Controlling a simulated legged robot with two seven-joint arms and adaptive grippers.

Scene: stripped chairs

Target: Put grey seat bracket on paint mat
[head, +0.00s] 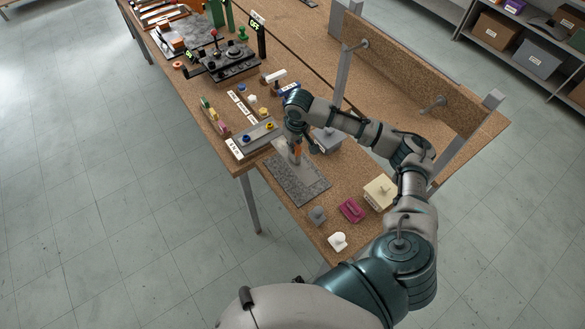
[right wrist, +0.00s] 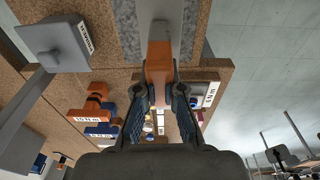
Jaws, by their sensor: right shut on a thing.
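The paint mat (head: 299,184) is a dark grey speckled sheet on the near part of the bench; part of it shows in the right wrist view (right wrist: 127,32). My right gripper (head: 296,150) is at its far end, shut on an orange-and-grey piece (right wrist: 158,75). The orange part is between the fingers and a flat grey part reaches out over the mat. I cannot tell if it touches. A small grey bracket-like piece with a knob (head: 317,214) sits on the bench just off the mat's near edge. My left gripper is not in view.
A magenta piece (head: 352,210), a cream piece (head: 379,193) and a white piece (head: 338,241) stand near the bench's near end. A labelled grey block (right wrist: 55,42) is beside the mat. A grey tray (head: 255,138) lies beyond the mat. A raised board (head: 430,80) borders the right.

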